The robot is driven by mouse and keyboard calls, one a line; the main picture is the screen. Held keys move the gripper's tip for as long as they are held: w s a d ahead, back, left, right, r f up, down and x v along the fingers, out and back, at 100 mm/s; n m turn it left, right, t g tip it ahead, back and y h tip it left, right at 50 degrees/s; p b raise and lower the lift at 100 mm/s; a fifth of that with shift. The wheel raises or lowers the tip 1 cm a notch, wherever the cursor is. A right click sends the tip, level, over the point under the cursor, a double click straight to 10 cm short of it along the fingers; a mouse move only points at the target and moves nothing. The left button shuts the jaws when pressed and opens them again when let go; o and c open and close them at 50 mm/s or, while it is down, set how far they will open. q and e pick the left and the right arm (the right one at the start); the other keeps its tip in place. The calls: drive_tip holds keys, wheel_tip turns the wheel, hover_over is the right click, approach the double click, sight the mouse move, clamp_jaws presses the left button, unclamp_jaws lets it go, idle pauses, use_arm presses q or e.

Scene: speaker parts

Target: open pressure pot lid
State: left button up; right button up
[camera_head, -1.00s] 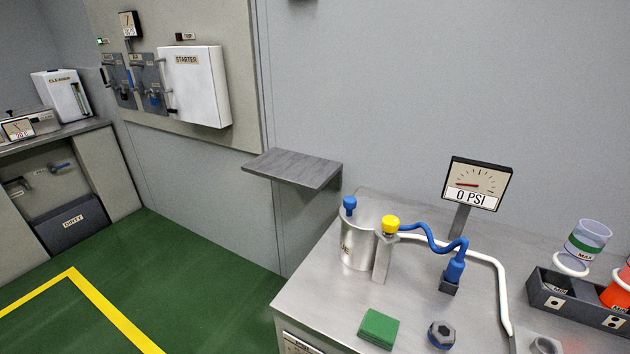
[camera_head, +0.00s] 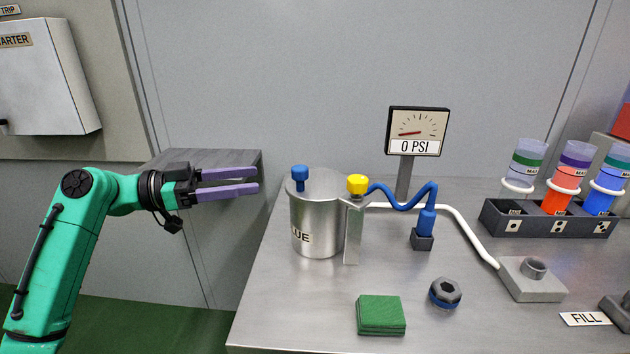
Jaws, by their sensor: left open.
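The pressure pot (camera_head: 317,225) is a silver metal cylinder on the steel table, with part of a label reading "UE" on its side. Its lid (camera_head: 325,183) sits on top, with a blue knob (camera_head: 300,176) standing at the left rim. A metal post with a yellow knob (camera_head: 357,184) stands at the pot's right side. My left gripper (camera_head: 258,180) is open and empty, its two purple fingers pointing right toward the pot, apart from the blue knob. My right gripper is not in view.
A gauge (camera_head: 416,132) reads 0 PSI behind the pot. A blue hose (camera_head: 405,200) runs from the post to a blue connector. A green block (camera_head: 381,315) and a dark hex nut (camera_head: 445,293) lie in front. A rack (camera_head: 545,221) of coloured containers stands right. A grey shelf (camera_head: 235,160) lies behind my gripper.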

sight(316, 188)
use_arm(q)
drive_tip(key=p+x, duration=0.3)
drive_tip(key=x, duration=1)
drive_tip(key=shift+w+d, duration=0.2)
drive_tip(key=shift+d, duration=0.05)
clamp_jaws()
idle(0.5)
